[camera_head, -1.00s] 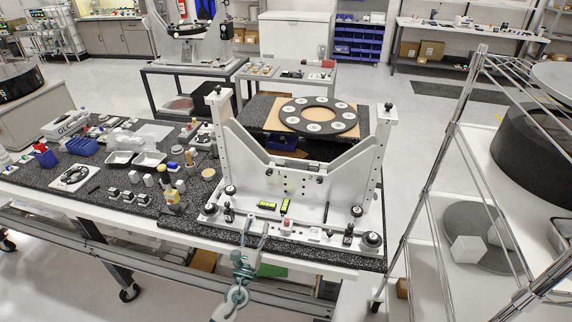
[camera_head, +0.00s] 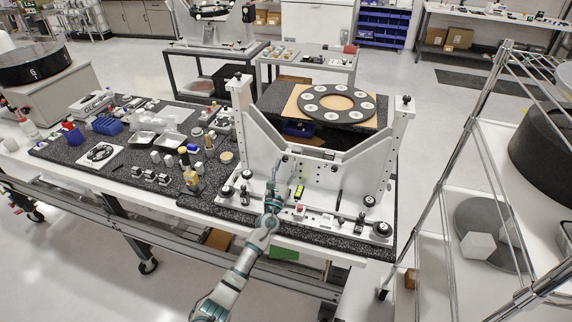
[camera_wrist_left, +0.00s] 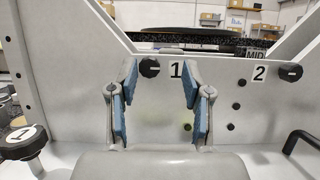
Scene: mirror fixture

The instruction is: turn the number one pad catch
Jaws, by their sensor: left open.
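The white mirror fixture (camera_head: 350,172) stands on the black speckled table top. In the left wrist view its upright plate (camera_wrist_left: 225,100) carries a black knob-like pad catch (camera_wrist_left: 150,67) beside a label "1" (camera_wrist_left: 175,69). A second black catch (camera_wrist_left: 290,72) sits by a label "2" (camera_wrist_left: 259,73). My left gripper (camera_head: 276,165) is in front of the plate. In the left wrist view, its two blue-padded fingers (camera_wrist_left: 160,75) are open and empty, with the number one catch showing between the tips. I cannot tell if they touch it. My right gripper is not in view.
A black round knob marked "1" (camera_wrist_left: 22,142) stands at the left of the base, and a black handle (camera_wrist_left: 301,143) at the right. A dark ring with white discs (camera_head: 337,103) lies behind the fixture. A wire rack (camera_head: 455,150) stands on the right.

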